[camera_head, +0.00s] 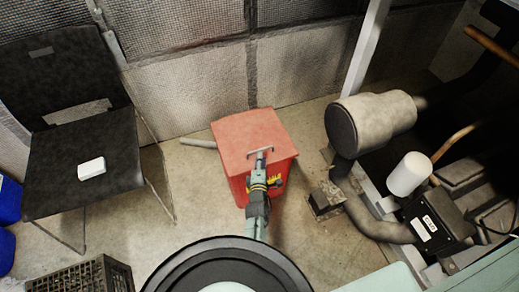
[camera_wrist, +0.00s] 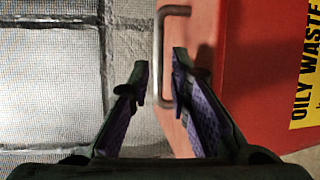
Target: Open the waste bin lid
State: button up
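The red waste bin (camera_head: 264,182) stands on the floor in the middle of the head view, and its flat red lid (camera_head: 245,131) lies shut on top. A grey bar handle (camera_head: 272,149) sits at the lid's near edge. My gripper (camera_head: 261,158) is right at this handle. In the wrist view my gripper (camera_wrist: 158,75) is open, and the U-shaped handle (camera_wrist: 159,55) shows between its two fingertips. I cannot tell whether either finger touches the bar. The bin's yellow "OILY WASTE" label (camera_wrist: 306,75) shows at the right.
A black chair (camera_head: 80,145) with a small white box (camera_head: 91,168) stands left. A compressor with a grey cylinder (camera_head: 372,122) and pipes stands close on the right. A mesh-covered wall (camera_head: 185,95) is behind the bin. A dark crate (camera_head: 85,280) is at lower left.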

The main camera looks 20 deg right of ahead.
aim_at(260, 150)
jog(key=b+x, duration=0.2)
jog(key=x, duration=0.2)
jog(key=shift+w+d+f, duration=0.1)
jog(key=shift+w+f, duration=0.05)
jog(key=shift+w+d, duration=0.15)
jog(key=shift+w, duration=0.4)
jog(key=shift+c, duration=0.5)
grip_shut()
